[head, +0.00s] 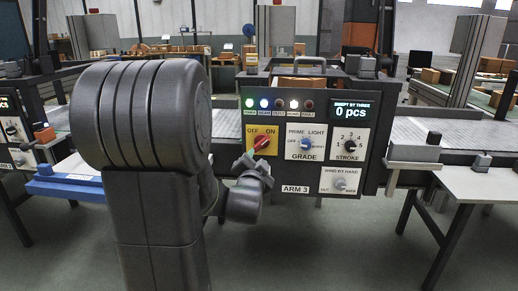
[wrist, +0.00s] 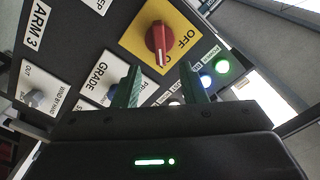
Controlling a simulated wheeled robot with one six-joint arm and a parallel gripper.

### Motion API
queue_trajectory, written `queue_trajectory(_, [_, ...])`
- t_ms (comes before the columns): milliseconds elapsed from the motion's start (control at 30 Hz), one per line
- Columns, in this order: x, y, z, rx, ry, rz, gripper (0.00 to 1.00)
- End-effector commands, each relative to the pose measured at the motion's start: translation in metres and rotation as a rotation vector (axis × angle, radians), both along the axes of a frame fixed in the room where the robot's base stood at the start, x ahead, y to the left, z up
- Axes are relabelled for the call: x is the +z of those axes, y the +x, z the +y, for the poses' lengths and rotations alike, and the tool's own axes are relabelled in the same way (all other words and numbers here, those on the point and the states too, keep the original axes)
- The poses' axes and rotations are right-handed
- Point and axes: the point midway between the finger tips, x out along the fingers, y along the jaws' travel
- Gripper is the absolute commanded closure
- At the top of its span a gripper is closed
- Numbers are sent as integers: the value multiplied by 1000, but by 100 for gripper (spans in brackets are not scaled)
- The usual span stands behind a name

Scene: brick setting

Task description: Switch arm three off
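The arm three panel (head: 310,125) carries an "ARM 3" label (head: 296,189), which also shows in the wrist view (wrist: 37,25). Its red rotary switch (head: 262,142) sits on a yellow OFF/ON plate (head: 250,149). In the wrist view the red switch (wrist: 158,43) appears turned toward ON, its white mark pointing down in the picture. My gripper (head: 250,168) is just below the switch in the head view. In the wrist view my gripper (wrist: 160,75) is open and empty, its two fingers apart and short of the switch. A green lamp (head: 250,103) is lit.
The GRADE knob (head: 305,145), STROKE knob (head: 350,146) and wind-by-hand knob (head: 340,184) are close to the switch. The display (head: 352,111) reads "0 pcs".

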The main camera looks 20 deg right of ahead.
Motion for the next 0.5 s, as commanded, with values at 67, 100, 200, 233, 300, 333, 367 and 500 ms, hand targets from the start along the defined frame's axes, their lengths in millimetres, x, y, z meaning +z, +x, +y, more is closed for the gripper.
queue_trajectory(67, [-1, 16, -10, -1, 1, 2, 62])
queue_trajectory(100, [-1, 23, -14, 0, 1, 1, 62])
queue_trajectory(200, [-1, 41, -25, 0, 1, 1, 62])
queue_trajectory(233, [-1, 46, -28, 0, 1, 3, 62])
queue_trajectory(300, [-1, 57, -35, 0, 0, 2, 62])
queue_trajectory(333, [-1, 61, -37, 0, 0, 2, 62])
queue_trajectory(367, [-1, 64, -39, 1, 0, 2, 62])
queue_trajectory(500, [-1, 76, -47, 1, 0, 2, 62])
